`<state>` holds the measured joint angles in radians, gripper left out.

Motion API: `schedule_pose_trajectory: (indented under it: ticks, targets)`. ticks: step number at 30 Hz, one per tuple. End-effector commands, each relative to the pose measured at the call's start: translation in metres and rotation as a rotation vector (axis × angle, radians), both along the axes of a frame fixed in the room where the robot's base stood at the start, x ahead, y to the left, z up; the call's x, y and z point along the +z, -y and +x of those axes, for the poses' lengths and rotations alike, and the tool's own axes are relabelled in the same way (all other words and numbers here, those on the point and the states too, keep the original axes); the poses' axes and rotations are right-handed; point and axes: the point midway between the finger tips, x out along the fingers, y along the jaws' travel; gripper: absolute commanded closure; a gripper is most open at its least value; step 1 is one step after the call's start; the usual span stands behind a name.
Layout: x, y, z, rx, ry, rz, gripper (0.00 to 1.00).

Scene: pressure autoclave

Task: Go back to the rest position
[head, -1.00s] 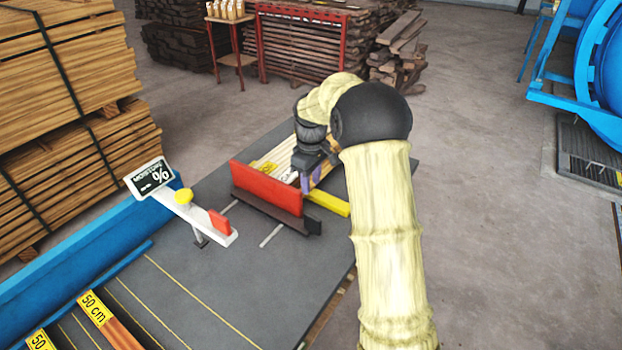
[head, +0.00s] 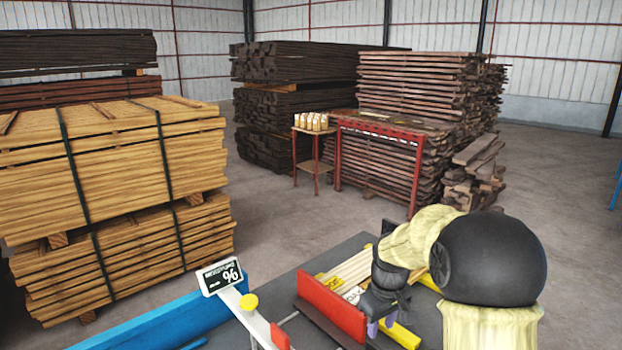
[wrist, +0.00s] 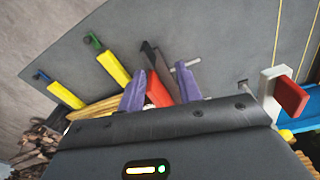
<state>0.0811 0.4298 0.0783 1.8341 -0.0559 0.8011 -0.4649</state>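My gripper (wrist: 160,88) shows its two purple fingers apart in the wrist view, with nothing held between them. The red fence (wrist: 157,92) shows beyond the gap, down at the grey table (wrist: 200,32). In the head view my gripper (head: 380,327) hangs over the table, just right of the red fence (head: 331,306). Its fingertips are mostly hidden there by the wrist and the frame's lower part. My arm rises at the right and bends over towards the table.
Pale wooden strips (head: 350,268) lie behind the red fence. A moisture display (head: 220,277) stands at the left, near a blue beam (head: 150,328). Timber stacks (head: 120,165) and a red-framed table (head: 385,125) stand behind on open floor.

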Motion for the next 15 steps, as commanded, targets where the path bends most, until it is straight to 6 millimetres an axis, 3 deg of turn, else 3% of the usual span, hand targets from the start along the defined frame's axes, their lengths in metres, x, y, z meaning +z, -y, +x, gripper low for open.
schedule_pose_trajectory:
  ticks: [5,15]
  targets:
    - [0.009,-0.009,-0.059,-0.143,0.050,0.015,0.65]
    - [0.006,-0.011,-0.168,-0.430,0.138,0.070,0.65]
